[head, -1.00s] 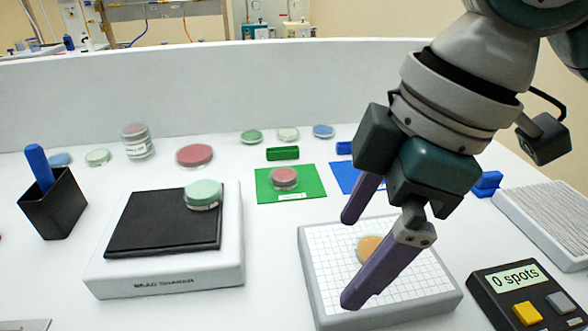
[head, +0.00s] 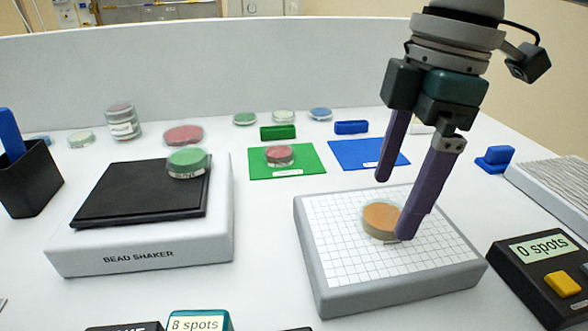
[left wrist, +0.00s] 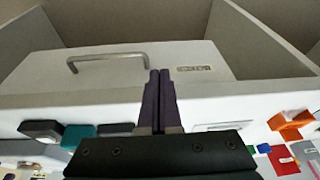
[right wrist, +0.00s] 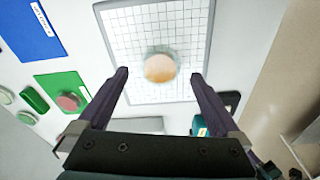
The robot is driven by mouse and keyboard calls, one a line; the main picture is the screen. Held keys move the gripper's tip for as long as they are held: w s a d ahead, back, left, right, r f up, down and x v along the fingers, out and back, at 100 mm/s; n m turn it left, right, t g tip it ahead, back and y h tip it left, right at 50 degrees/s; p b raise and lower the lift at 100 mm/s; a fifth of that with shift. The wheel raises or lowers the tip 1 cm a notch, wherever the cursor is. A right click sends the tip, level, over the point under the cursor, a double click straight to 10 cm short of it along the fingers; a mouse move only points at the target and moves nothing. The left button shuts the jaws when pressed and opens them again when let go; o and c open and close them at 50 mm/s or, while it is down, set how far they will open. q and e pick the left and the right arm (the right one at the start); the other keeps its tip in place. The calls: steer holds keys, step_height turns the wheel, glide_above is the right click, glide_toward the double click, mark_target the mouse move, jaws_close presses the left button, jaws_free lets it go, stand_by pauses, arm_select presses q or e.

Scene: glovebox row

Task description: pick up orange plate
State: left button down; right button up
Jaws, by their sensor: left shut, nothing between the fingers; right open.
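The orange plate (head: 381,219) is a round, shallow dish lying flat on the white gridded pad (head: 330,256). My right gripper (head: 394,208) is open and points down over the pad, with one finger in front of the plate's right edge in the head view. In the right wrist view the orange plate (right wrist: 160,68) lies between and beyond the two open fingertips of the right gripper (right wrist: 159,74). I cannot tell whether a finger touches it. My left gripper (left wrist: 159,76) is shut and empty, facing a white panel with a handle; it is not in the head view.
The bead shaker (head: 140,255) with a green-topped dish (head: 187,162) stands left of the pad. A green mat (head: 310,162) with a red dish and a blue mat (head: 365,154) lie behind. A spot counter (head: 545,270) stands at right, near a ribbed white tray (head: 560,190).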

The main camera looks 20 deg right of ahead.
steer(key=f, duration=0.2)
steer(key=shift+a+f, duration=0.2)
steer(key=shift+f, duration=0.15)
steer(key=shift+w+r, duration=0.1)
steer(key=c, duration=1.4)
